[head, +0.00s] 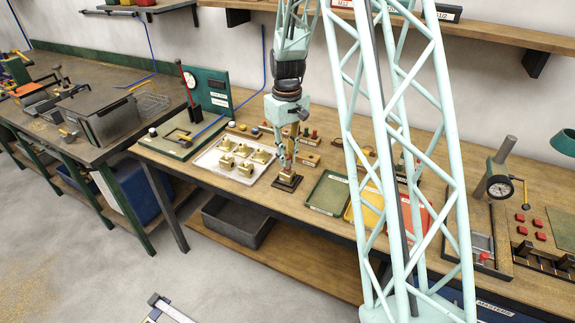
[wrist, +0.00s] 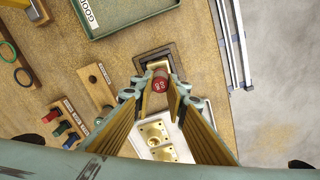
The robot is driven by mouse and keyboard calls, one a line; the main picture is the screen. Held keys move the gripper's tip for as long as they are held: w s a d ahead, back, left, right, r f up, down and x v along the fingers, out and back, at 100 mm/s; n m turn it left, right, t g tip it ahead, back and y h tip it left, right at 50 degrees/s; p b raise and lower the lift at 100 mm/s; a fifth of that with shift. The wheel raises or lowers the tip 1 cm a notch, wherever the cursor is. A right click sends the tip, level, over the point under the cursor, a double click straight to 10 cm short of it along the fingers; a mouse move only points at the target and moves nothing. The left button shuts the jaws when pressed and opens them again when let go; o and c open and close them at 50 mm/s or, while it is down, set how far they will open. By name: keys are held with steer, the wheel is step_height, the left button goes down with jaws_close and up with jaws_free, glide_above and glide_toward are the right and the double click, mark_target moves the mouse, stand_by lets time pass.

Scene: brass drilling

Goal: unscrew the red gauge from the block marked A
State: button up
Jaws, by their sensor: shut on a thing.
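The red gauge (wrist: 160,85) shows its round red end with pale lettering in the wrist view. My gripper (wrist: 160,91) is shut on it, with one finger on each side. The gauge stands at a brass block (wrist: 155,65) that sits in a dark square holder (wrist: 141,58). In the head view my gripper (head: 289,158) points down over the dark holder (head: 287,183) at the bench's front. No letter A is readable on the block; the fingers and gauge hide part of it. How far the gauge is threaded in cannot be seen.
A white tray (head: 213,165) with several brass blocks lies left of the holder. A green tray (head: 327,193) marked GOOD in the wrist view, a yellow tray and a red tray lie to the right. A rack of coloured gauges (wrist: 70,126) and wooden stands are behind.

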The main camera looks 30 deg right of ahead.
steer(key=shift+n, duration=3)
steer(key=shift+n, duration=0.4)
steer(key=shift+a+r+n, duration=0.1)
steer(key=shift+n, duration=1.5)
steer(key=shift+n+b, duration=0.35)
steer(key=shift+n, duration=1.75)
steer(key=shift+s+n, duration=0.1)
steer(key=shift+n, duration=2.1)
